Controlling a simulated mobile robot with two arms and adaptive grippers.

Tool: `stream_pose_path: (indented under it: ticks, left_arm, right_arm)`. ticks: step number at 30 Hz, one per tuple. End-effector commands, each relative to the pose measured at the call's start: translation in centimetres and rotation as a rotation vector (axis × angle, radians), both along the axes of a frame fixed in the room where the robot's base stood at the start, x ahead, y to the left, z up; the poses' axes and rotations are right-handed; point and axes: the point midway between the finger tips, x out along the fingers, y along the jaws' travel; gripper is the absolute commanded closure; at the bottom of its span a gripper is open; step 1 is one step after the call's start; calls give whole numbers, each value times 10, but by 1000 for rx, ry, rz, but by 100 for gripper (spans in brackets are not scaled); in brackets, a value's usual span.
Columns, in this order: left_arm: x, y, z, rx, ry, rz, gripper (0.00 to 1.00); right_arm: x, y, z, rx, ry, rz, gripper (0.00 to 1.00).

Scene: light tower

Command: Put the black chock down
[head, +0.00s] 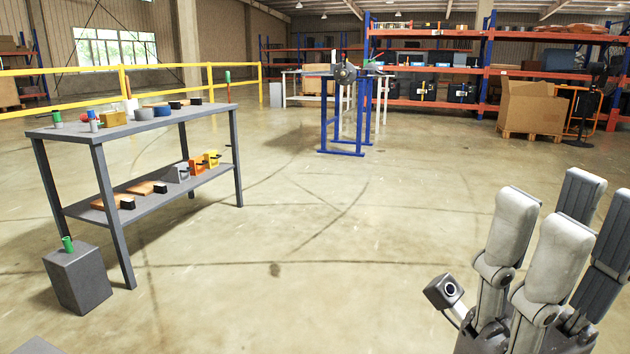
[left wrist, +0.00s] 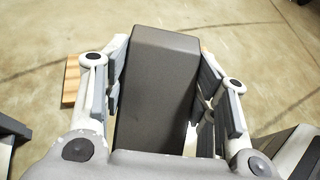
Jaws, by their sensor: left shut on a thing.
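The black chock (left wrist: 158,85) shows in the left wrist view as a dark grey block with a flat upper face. My left gripper (left wrist: 165,75) is shut on it, with a finger against each long side. The chock's lower part is hidden by the gripper's body. In the head view my left gripper does not show. My right gripper (head: 562,215) is at the lower right of the head view, raised with its fingers apart and nothing between them, over bare floor.
A grey two-level table (head: 85,130) stands at the left with blocks, tins and tape on it. A grey box (head: 78,280) with a green cylinder is on the floor by its front leg. A blue stand (head: 340,152) is farther back. The middle floor is clear.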

Motion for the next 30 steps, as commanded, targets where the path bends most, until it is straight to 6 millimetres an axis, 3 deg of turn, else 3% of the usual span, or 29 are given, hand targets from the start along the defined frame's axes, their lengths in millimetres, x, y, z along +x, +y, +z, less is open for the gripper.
stream_pose_path:
  ticks: [1, 9, 18, 30]
  left_arm:
    - [2, -1, 18, 6, -10, -29, 86]
    - [5, -9, 96, 7, -6, -176, 86]
    - [7, -17, 168, 6, -7, -311, 86]
    - [-2, -39, 178, -4, -5, -394, 86]
  right_arm:
    - [0, 0, 0, 0, 0, 0, 60]
    - [0, 0, 0, 0, 0, 0, 60]
    - [0, 0, 0, 0, 0, 0, 60]
    - [0, 0, 0, 0, 0, 0, 60]
